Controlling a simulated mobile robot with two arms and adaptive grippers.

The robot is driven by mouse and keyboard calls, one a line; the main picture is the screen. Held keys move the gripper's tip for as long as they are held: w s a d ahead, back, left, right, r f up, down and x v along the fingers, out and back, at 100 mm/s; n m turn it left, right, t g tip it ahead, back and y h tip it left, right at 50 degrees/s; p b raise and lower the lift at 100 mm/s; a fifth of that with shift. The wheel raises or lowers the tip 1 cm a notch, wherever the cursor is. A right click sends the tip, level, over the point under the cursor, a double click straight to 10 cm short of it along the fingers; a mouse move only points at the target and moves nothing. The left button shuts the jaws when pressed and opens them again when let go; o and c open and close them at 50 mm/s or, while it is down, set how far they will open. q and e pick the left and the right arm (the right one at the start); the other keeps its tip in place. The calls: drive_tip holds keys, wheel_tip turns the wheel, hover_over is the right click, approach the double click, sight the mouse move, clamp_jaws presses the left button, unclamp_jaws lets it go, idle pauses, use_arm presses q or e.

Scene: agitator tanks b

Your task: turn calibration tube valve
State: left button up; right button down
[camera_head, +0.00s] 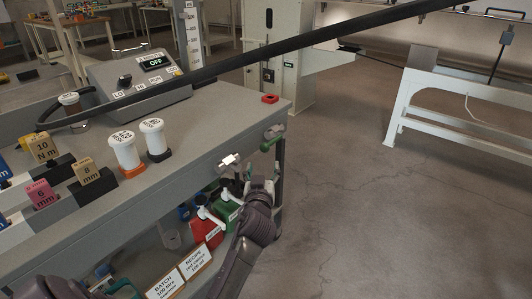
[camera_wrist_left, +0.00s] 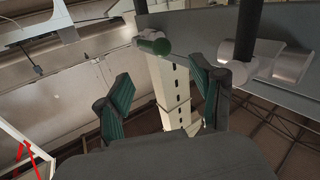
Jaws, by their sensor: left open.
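A small valve with a green handle (camera_head: 270,143) sits on the bench's right front edge, by a silver fitting. In the left wrist view the green handle (camera_wrist_left: 155,45) shows ahead of the fingers, near the top. A second, white and silver fitting (camera_head: 230,160) sits further left on the same edge; a silver cylinder (camera_wrist_left: 283,63) shows at right in the wrist view. I cannot tell which is the calibration tube's valve. My left gripper (camera_head: 259,184) is below the green handle, apart from it. Its green-padded fingers (camera_wrist_left: 162,96) are spread and empty. My right gripper is not seen.
Red and green jugs (camera_head: 208,230) stand on the shelf below. A black bar crosses above the bench.

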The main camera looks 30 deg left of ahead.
sight(266, 151)
use_arm(q)
drive_tip(key=b+x, duration=0.1)
drive_tip(key=x, duration=0.9)
drive_tip(key=shift+f, duration=0.15)
drive_tip(key=shift+w+a, duration=0.2)
drive_tip(key=shift+w, duration=0.3)
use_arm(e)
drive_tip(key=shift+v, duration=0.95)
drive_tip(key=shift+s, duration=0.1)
use_arm(q)
clamp_jaws()
